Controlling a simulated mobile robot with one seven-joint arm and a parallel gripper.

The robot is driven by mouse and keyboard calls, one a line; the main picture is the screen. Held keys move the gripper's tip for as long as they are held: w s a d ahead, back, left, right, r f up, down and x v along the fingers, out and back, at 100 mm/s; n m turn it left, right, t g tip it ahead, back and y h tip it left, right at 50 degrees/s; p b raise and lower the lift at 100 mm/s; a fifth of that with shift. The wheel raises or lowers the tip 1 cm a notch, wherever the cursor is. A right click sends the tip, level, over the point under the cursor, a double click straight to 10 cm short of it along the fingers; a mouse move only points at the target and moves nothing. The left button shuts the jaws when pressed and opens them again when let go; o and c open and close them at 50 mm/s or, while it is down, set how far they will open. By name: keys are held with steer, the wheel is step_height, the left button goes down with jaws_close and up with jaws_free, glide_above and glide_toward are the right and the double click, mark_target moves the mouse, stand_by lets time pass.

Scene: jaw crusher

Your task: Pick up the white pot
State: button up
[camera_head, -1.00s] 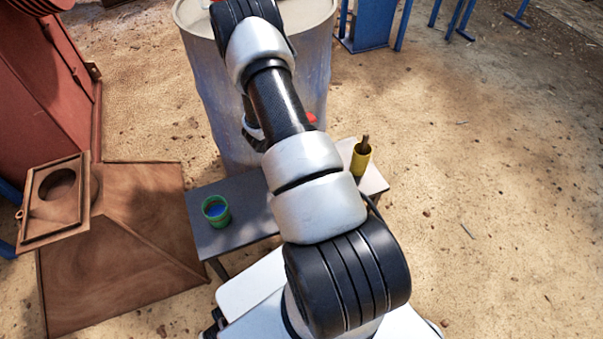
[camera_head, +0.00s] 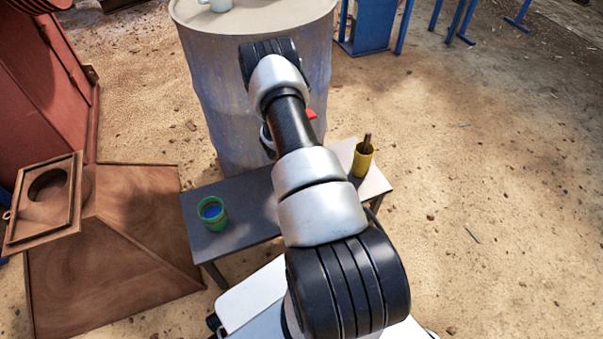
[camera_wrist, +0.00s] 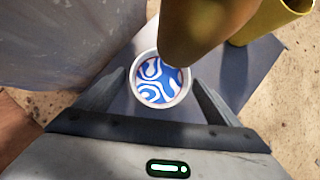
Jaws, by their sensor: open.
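A round pot with a pale rim and a blue-and-white swirled inside, taken as the white pot (camera_wrist: 160,82), shows in the wrist view. It is between the two fingers of my gripper (camera_wrist: 157,92), seen from above. The fingers are open, with gaps at the pot's sides, and I see no grip. A brown rounded thing (camera_wrist: 200,32) covers part of the pot's upper right rim. In the head view my arm hides this pot and my fingers.
A grey table (camera_head: 240,238) holds a green cup (camera_head: 212,213) with blue inside and a yellow cup (camera_head: 362,160) with a brown handle. The yellow cup also shows in the wrist view (camera_wrist: 272,20). Behind stands a large drum (camera_head: 215,85) with a white mug-like object (camera_head: 216,5) on top.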

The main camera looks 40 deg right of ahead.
steer(key=shift+c, duration=0.5)
steer(key=c, duration=1.8)
steer(key=shift+r, duration=0.1)
steer(key=shift+c, duration=1)
